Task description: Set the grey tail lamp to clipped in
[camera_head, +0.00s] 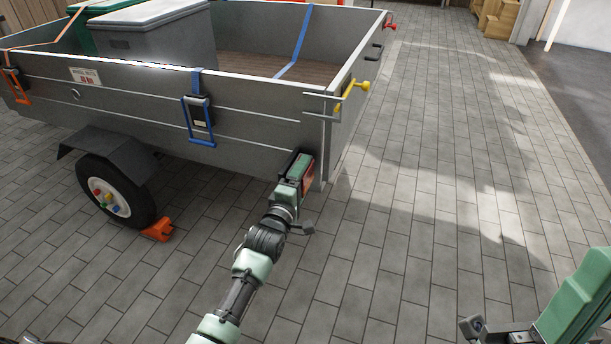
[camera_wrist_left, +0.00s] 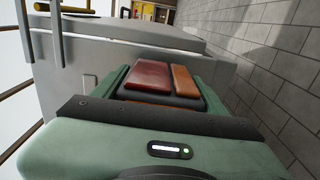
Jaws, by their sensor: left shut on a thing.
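The tail lamp (camera_wrist_left: 146,79) has a red and an orange lens in a dark grey housing. In the left wrist view it sits between the green fingers of my left gripper (camera_wrist_left: 160,92), with the grey trailer wall behind it. In the head view my left gripper (camera_head: 302,168) is shut on the lamp at the trailer's lower near corner, where a reddish edge of the lamp (camera_head: 309,182) shows. Whether the lamp is seated in its mount is hidden. My right gripper (camera_head: 488,330) is partly in view at the bottom right, away from the trailer; its jaws are unclear.
The grey trailer (camera_head: 245,122) carries a grey box (camera_head: 160,45) and a green box. Yellow latch handles (camera_head: 352,95) and a blue strap buckle (camera_head: 198,118) stick out from it. An orange chock (camera_head: 158,230) touches the wheel. The paving (camera_head: 440,190) to the right is clear.

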